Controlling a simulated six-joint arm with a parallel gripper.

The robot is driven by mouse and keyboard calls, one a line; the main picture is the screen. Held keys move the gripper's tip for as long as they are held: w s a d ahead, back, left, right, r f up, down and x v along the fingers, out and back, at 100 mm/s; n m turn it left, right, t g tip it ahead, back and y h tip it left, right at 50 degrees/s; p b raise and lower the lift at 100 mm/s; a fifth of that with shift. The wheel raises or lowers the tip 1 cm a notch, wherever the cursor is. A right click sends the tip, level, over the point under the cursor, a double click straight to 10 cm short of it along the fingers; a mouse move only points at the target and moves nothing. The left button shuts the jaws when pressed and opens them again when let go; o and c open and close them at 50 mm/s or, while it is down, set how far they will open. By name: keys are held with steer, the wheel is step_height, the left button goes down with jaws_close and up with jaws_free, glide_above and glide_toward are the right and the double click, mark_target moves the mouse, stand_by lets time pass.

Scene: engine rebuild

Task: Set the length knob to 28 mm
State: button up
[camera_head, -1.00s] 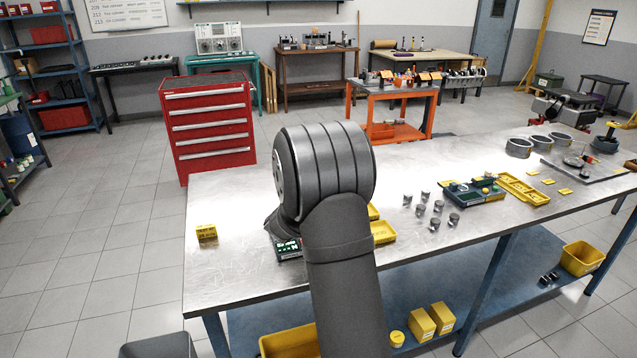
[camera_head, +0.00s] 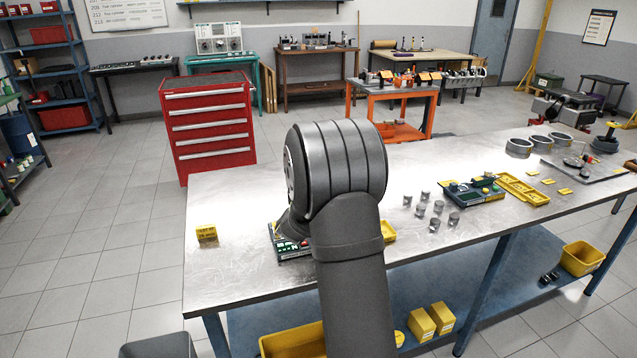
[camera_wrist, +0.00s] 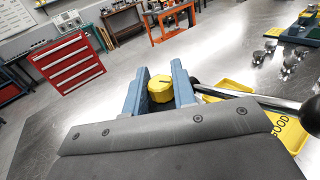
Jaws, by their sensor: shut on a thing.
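The knob (camera_wrist: 161,89) is yellow and faceted with a dark mark on top. It sits between the two blue fingers of my gripper (camera_wrist: 159,78) in the wrist view, and the gripper is shut on it. The mark's exact setting cannot be read. In the head view a dark device with green parts (camera_head: 291,248) lies on the bench, partly behind my arm. My arm hides the gripper and knob there. No millimetre reading is legible.
A rod with a dark round end (camera_wrist: 308,113) reaches in close to the right of my gripper, over a yellow tray (camera_wrist: 285,131) marked GOOD. Several metal pistons (camera_head: 437,207) stand farther right. A small yellow box (camera_head: 206,233) stands left; the bench between is clear.

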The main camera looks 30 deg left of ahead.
steer(key=shift+r+n+y, duration=0.1)
steer(key=shift+n+y, duration=0.5)
steer(key=shift+y, duration=0.3)
steer(key=o, duration=0.9)
steer(key=shift+o, duration=0.2)
steer(key=v, duration=1.7)
steer(key=shift+s+d+r, duration=0.15)
steer(key=shift+d+r, duration=0.05)
steer(key=shift+d, duration=0.15)
steer(key=x, duration=1.7)
steer(key=shift+a+f, duration=0.25)
steer(key=shift+a, duration=0.1)
